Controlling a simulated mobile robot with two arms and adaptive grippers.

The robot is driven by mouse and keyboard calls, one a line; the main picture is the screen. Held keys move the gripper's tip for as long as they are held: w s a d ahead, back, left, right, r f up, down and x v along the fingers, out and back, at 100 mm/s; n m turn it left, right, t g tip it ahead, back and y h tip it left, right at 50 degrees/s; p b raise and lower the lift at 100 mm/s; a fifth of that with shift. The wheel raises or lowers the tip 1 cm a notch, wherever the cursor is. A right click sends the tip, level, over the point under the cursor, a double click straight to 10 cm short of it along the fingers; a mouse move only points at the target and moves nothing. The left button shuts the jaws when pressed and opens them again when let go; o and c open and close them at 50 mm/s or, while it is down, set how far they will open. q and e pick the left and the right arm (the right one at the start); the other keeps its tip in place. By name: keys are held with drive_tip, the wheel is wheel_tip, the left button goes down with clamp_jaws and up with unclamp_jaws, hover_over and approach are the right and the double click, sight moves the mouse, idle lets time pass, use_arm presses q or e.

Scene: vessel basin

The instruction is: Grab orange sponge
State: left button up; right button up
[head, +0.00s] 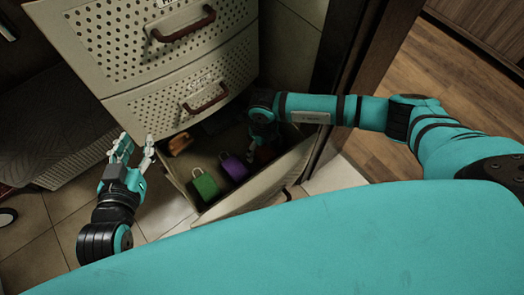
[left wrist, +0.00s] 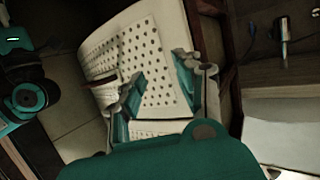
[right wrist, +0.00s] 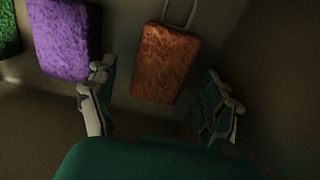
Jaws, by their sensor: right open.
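The orange sponge (right wrist: 165,62) lies in the open drawer (head: 245,203), with a metal loop at its far end. My right gripper (right wrist: 158,75) is open, its fingers on either side of the sponge's near part with gaps on both sides. In the head view the sponge (head: 265,155) shows dimly beside my right gripper, which partly hides it. My left gripper (head: 134,146) is open and empty, left of the drawer and outside it. The left wrist view shows its spread fingers in front of a perforated cabinet front (left wrist: 152,60).
A purple sponge (right wrist: 65,40) lies left of the orange one, and a green sponge (head: 205,186) lies further left. Another orange-brown item (head: 180,143) sits at the drawer's back left. Closed perforated drawers (head: 170,55) rise above the open one.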

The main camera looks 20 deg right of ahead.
wheel_tip(320, 180, down, 2)
drive_tip(key=shift+b, duration=0.65)
drive_tip(key=c, duration=1.1)
use_arm(q)
wheel_tip(320, 180, up, 8)
drive_tip(key=w+d+t+h, duration=0.1)
drive_tip(key=t, duration=0.3)
drive_tip(key=shift+w+d+f+t+h, duration=0.2)
drive_tip(key=shift+w+f+t+h, duration=0.1)
drive_tip(key=shift+t, duration=0.1)
use_arm(e)
drive_tip(key=shift+o, duration=0.2)
use_arm(q)
drive_tip(key=shift+f, duration=0.1)
